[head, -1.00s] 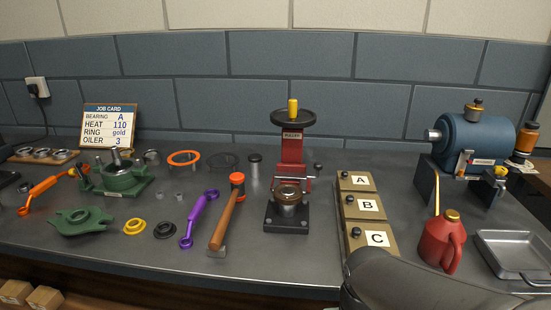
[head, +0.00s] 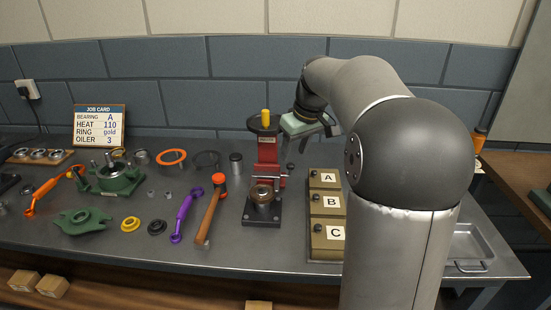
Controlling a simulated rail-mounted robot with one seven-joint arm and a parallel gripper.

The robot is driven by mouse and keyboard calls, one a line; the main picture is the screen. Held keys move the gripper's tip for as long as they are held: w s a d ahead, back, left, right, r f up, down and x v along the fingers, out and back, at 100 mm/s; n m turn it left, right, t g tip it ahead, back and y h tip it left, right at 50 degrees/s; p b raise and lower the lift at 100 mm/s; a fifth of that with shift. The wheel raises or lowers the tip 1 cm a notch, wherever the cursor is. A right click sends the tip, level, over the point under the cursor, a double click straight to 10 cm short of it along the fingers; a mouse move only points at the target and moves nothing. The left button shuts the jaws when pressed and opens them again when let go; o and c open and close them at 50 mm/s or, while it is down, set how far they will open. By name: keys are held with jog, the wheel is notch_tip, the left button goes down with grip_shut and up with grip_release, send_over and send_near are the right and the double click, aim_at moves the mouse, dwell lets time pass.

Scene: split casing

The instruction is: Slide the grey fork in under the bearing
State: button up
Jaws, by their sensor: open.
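The red puller (head: 268,150) stands on a dark base (head: 262,213) near the middle of the bench, with a yellow-topped handwheel above. The bearing (head: 262,192) sits low in it, a brownish ring on a metal seat. A small grey bar at the puller's right side, just above the bearing, looks like the grey fork (head: 272,181); its shape is too small to make out fully. My gripper (head: 308,138) is open and empty, up beside the puller's upper right, above and apart from the bearing and fork.
Tan boxes A, B and C (head: 326,205) stand right of the puller. A hammer (head: 211,210) and a purple wrench (head: 186,214) lie to its left. The job card (head: 99,126) stands at the back left. My arm hides much of the right side, including most of the blue motor's area.

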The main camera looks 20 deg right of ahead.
aim_at(291, 164)
jog(key=w+d+r+t, duration=0.1)
jog(key=w+d+r, duration=0.1)
jog(key=w+d, duration=0.3)
jog(key=shift+n, duration=0.4)
jog(key=x, duration=1.6)
jog(key=shift+s+d+f, duration=0.1)
jog(key=shift+s+d, duration=0.05)
jog(key=shift+s, duration=0.05)
